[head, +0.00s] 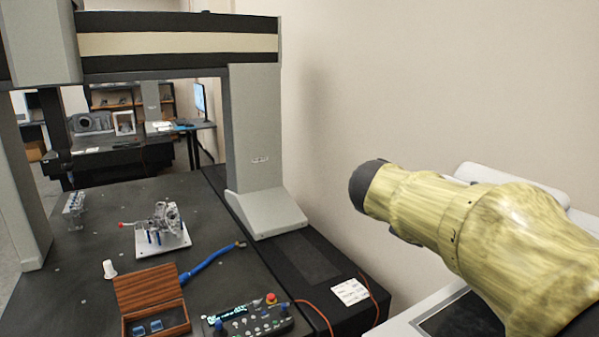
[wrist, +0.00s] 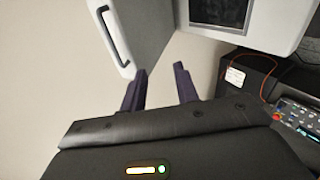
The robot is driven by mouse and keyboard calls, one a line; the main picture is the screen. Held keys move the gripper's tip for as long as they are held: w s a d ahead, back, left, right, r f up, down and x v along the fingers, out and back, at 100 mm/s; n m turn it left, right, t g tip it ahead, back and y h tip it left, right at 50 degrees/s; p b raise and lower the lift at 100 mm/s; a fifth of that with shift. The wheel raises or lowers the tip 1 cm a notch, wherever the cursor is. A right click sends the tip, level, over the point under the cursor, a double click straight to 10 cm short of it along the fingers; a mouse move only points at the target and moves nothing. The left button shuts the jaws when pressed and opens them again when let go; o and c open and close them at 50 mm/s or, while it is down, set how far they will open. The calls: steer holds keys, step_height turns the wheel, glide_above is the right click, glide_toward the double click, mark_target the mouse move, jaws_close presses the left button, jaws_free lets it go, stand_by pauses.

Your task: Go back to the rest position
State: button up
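My gripper (wrist: 160,88) shows in the wrist view with its two dark purple fingers apart and nothing between them. It is near a white cabinet with a dark handle (wrist: 108,35), and bare wall shows beyond the fingertips. In the head view my yellow arm reaches in from the right, beside the wall. My gripper cannot be made out there. The black measuring table (head: 90,270) lies to the left of the arm, apart from it.
A gantry column (head: 258,150) stands behind. An orange cable (head: 318,312) crosses the right edge.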

steer(key=s+a+f+m+g+y+b, duration=0.1)
steer(key=s+a+f+m+y, duration=0.1)
steer(key=f, duration=0.9)
steer(key=s+a+f+m+g+y+b, duration=0.1)
steer(key=s+a+f+y, duration=0.4)
steer(key=f, duration=0.6)
steer(key=s+a+f+m+g+y+b, duration=0.1)
steer(key=s+a+f+m+y, duration=0.2)
steer(key=f, duration=0.8)
steer(key=s+a, duration=0.2)
steer(key=s, duration=0.1)
steer(key=shift+f, duration=0.3)
